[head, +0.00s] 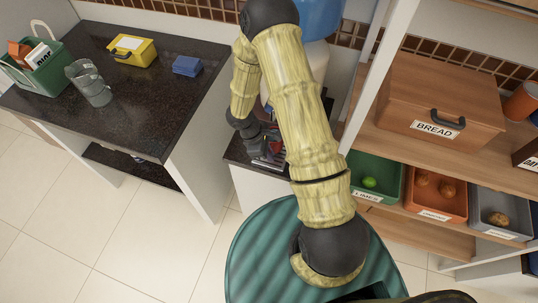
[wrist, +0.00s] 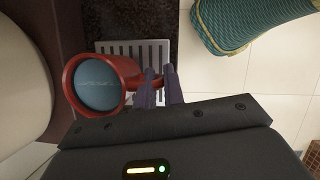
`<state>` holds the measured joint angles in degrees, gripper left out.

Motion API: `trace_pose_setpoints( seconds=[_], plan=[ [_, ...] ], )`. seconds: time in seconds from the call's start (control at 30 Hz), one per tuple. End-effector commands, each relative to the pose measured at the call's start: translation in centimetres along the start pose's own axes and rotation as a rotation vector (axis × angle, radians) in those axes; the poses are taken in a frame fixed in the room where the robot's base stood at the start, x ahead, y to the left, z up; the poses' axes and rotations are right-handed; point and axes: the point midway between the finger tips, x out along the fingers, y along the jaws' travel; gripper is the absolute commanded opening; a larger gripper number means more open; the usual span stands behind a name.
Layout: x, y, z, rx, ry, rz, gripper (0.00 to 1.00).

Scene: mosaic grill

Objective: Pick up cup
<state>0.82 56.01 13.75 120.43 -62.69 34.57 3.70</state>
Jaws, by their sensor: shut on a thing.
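A red cup (wrist: 70,82) with a bluish, glossy round inside shows in the wrist view, its opening facing the camera. My gripper (wrist: 160,82) is just right of it, its purple fingers shut on the cup at its right side, where the handle seems to be. The fingers hide that part. In the head view my gripper (head: 268,148) is low behind my arm, by a small dark counter; only bits of red show there, and the cup is mostly hidden.
A slotted metal grate (wrist: 150,50) lies behind the cup. A blue-topped white dispenser (head: 318,60) stands behind my arm. Shelves with a bread box (head: 430,100) and bins are close on the right. A dark counter (head: 140,95) with a glass pitcher (head: 92,85) is left.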

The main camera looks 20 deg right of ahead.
Motion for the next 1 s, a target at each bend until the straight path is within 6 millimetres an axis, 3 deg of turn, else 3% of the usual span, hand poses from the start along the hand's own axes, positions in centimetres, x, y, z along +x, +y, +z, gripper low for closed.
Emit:
trace_pose_setpoints(
  seconds=[0.1,0.7,1.0],
  plan=[
    [-1.3,0.1,0.2,0.002,0.003,0.002,0.00],
    [-6.8,0.1,-13.9,0.000,0.003,0.002,0.00],
    [-8.0,0.0,-16.2,0.001,0.001,0.000,0.00]
  ],
)
